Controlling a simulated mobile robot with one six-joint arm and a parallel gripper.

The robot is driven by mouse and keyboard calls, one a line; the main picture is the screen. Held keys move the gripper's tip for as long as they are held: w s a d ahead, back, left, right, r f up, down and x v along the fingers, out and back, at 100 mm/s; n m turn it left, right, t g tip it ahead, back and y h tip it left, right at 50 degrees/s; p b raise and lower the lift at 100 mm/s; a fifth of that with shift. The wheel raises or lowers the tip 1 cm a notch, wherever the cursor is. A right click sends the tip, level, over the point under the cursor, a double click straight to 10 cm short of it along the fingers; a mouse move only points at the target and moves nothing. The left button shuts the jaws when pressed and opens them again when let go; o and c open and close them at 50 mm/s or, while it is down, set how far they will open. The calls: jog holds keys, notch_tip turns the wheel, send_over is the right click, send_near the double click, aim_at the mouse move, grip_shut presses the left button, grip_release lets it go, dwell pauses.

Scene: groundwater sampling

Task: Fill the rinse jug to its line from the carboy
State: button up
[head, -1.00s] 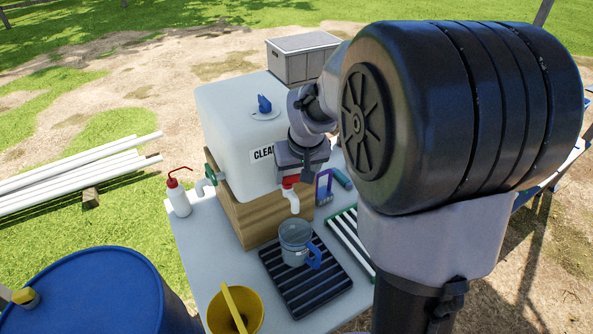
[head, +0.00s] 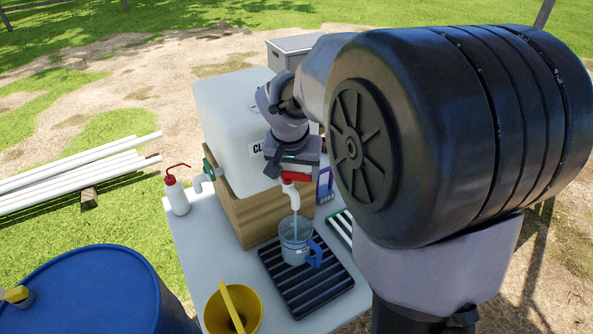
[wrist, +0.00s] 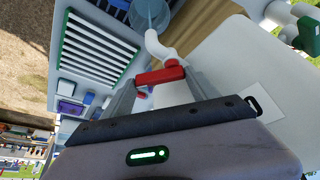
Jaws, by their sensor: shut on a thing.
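The white carboy (head: 225,105) stands on a wooden block (head: 240,215), and a white tap spout (head: 294,198) with a red handle sticks out from it. My gripper (head: 292,178) is shut on the red tap handle, seen between the fingers in the wrist view (wrist: 160,76). A thin stream of water runs from the spout into the clear rinse jug (head: 294,238). The jug has a blue handle (head: 316,252) and stands upright on the black slatted drip tray (head: 300,298). Its fill line and water level are too small to tell. The wrist view shows part of the jug (wrist: 150,14).
A yellow bucket (head: 218,312) stands at the table's front, and a blue drum (head: 90,295) at the lower left. A white wash bottle (head: 176,195) with a red nozzle stands on the left. A green-edged rack (wrist: 98,48) lies beside the drip tray.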

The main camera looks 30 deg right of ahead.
jog(key=o, duration=1.4)
jog(key=shift+c, duration=0.2)
jog(key=p+v, duration=0.5)
jog(key=v, duration=1.2)
jog(key=shift+r, duration=0.2)
